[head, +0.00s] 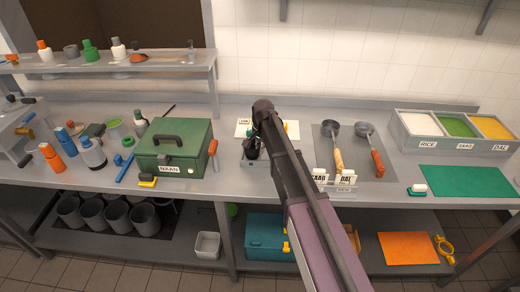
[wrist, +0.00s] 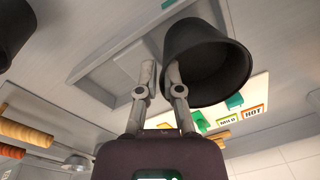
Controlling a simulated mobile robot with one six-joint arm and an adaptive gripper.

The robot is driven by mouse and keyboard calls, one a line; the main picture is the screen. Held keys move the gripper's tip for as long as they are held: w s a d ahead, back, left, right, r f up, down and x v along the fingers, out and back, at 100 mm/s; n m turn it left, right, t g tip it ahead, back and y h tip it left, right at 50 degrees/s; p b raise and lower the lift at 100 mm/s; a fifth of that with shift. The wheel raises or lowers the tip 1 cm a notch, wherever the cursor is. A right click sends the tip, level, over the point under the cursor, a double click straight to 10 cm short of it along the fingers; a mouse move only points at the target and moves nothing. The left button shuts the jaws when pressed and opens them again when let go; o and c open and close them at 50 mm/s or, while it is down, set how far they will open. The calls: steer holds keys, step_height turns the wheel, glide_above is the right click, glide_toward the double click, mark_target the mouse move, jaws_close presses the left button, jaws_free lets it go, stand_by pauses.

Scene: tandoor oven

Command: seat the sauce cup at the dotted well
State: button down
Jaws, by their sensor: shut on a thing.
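In the wrist view my gripper (wrist: 162,72) is shut on the rim wall of a dark, tapered sauce cup (wrist: 212,68). One finger is at the cup's mouth and the other is outside its wall. The cup appears tilted in that view. Behind it is a grey tray (wrist: 108,72) with a recessed middle. In the head view my gripper (head: 253,150) is over the counter, just right of the green box, and its dark parts blend with the cup. The tray (head: 258,167) shows beneath it. I cannot make out the dotted well.
A white card (head: 243,127) with coloured labels lies behind the gripper; "MILD" and "HOT" read in the wrist view. The green NAAN box (head: 175,147) stands left. Another dark object (wrist: 12,28) shows at the wrist view's edge.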

steer(key=shift+f+b, duration=0.75)
steer(key=shift+f, duration=0.05)
steer(key=c, duration=0.7)
jaws_free()
steer(key=shift+r, duration=0.15)
steer(key=r+p, duration=0.7)
steer(key=p, duration=0.1)
steer(key=shift+s+d+r, duration=0.15)
steer(key=shift+d+r, duration=0.05)
steer(key=shift+r, duration=0.2)
stand_by(0.6)
steer(key=s+d+n, duration=0.2)
steer(key=s+d, duration=0.4)
steer(key=s, duration=0.2)
steer(key=s+d+n, duration=0.2)
steer(key=s+d, duration=0.5)
steer(key=s, duration=0.1)
steer(key=s+d+n, duration=0.2)
steer(key=s+d, duration=0.4)
steer(key=s, duration=0.2)
steer(key=shift+s+d+f+h+b, duration=0.1)
steer(key=shift+d+f+h+b, duration=0.05)
steer(key=shift+f+h+b, duration=0.2)
